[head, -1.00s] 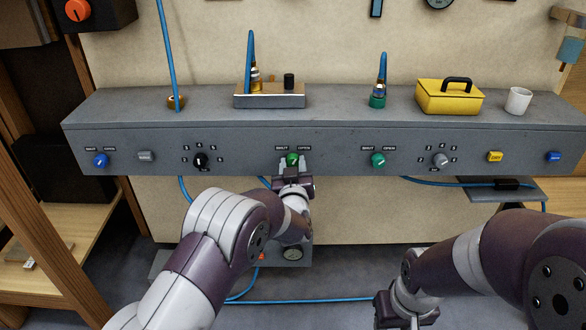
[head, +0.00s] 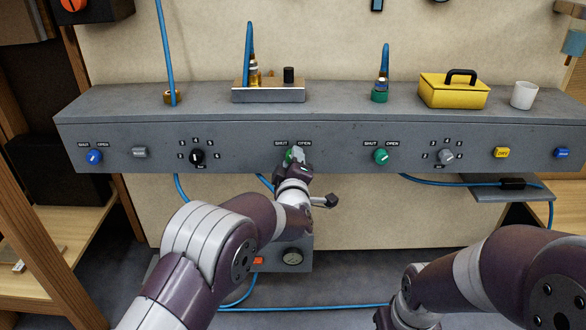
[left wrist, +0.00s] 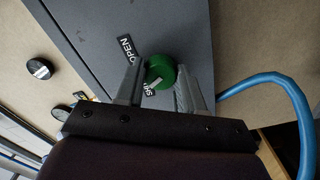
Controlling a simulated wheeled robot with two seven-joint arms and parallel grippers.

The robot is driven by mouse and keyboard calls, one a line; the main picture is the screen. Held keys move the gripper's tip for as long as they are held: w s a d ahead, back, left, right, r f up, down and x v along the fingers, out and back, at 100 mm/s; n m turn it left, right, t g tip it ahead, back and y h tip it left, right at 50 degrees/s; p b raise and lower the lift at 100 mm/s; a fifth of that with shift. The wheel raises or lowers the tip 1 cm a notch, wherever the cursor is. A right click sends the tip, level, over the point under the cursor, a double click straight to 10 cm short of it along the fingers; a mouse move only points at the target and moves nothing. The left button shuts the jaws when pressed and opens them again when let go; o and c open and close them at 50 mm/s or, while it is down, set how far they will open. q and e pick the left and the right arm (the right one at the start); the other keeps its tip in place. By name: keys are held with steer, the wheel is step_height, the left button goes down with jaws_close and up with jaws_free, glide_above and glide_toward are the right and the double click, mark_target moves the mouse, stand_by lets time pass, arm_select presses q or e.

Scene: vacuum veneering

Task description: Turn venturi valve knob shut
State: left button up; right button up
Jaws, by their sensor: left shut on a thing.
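A green round knob (head: 289,156) sits on the front of the grey panel (head: 335,135), between the words SHUT and OPEN. My left gripper (head: 297,157) is shut on this knob, with one finger on each side, and hides much of it in the head view. The wrist is rolled. In the left wrist view the green knob (left wrist: 162,72) shows between the two fingers, and its pale pointer lies toward the partly covered SHUT label (left wrist: 149,88). The OPEN label (left wrist: 126,48) is clear. My right arm is at the lower right, its fingers outside the frame.
A teal SHUT/OPEN knob (head: 381,157) and a blue one (head: 94,157) are on the same panel, with black (head: 197,157) and grey (head: 446,157) dials. A yellow box (head: 453,93) and white cup (head: 523,95) stand on top.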

arm_select(q)
steer(key=shift+f+n+b, duration=0.15)
steer(key=shift+n+b, duration=0.9)
steer(key=shift+n, duration=0.55)
steer(key=o, duration=1)
steer(key=shift+o, duration=0.2)
steer(key=shift+s, duration=0.1)
steer(key=s+p, duration=0.4)
steer(key=s, duration=0.8)
steer(key=shift+s, duration=0.3)
